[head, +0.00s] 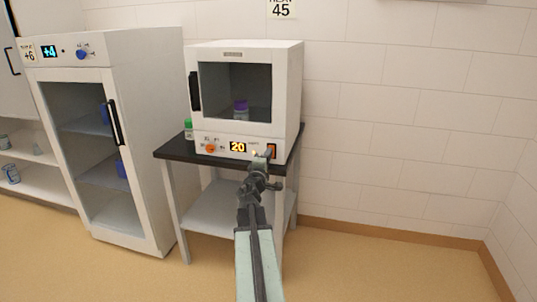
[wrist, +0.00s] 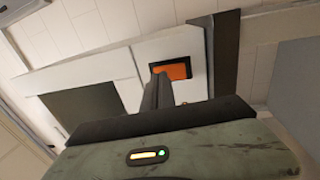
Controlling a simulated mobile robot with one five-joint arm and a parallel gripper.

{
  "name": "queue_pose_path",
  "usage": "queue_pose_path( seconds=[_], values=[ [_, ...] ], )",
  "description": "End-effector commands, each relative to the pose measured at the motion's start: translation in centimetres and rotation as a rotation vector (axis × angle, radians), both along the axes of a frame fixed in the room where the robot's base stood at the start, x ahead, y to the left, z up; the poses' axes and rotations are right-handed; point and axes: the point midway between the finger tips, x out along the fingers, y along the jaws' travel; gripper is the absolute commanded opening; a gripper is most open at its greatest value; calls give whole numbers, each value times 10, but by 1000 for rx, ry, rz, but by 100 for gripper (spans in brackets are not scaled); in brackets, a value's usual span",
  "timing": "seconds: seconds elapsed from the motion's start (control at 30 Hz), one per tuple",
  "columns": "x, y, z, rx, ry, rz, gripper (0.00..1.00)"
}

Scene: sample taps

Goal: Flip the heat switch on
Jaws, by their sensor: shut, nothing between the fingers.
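The heat switch (head: 271,150) is a small orange rocker at the right end of the front panel of a white heating cabinet (head: 293,90). The panel's display (head: 238,147) reads 20, and an orange knob (head: 211,148) sits to its left. In the wrist view the switch (wrist: 173,70) shows orange in a dark frame, just beyond my fingertips. My gripper (head: 261,156) is shut and empty, close in front of the panel beside the switch; its fingers (wrist: 160,82) partly overlap the switch frame in the wrist view. I cannot tell whether they touch it.
The cabinet stands on a black-topped table (head: 172,153). A green-capped bottle (head: 188,130) stands left of it, and a purple-capped jar (head: 241,110) is inside. A white fridge (head: 150,150) stands left. The floor at right is clear.

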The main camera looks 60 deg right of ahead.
Motion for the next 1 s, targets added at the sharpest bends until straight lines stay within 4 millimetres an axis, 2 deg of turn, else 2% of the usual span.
queue_pose_path(
  seconds=[0.2, 0.37, 0.9, 0.97, 1.0],
  values=[
    [-11, 40, -7, 0, 0, 3, 0],
    [-17, 63, -10, 0, -1, 2, 0],
    [-17, 65, -9, 0, 0, 1, 0],
    [-10, 71, -9, 0, 0, 14, 0],
    [1, 79, -9, 0, 0, 32, 0]
  ],
)
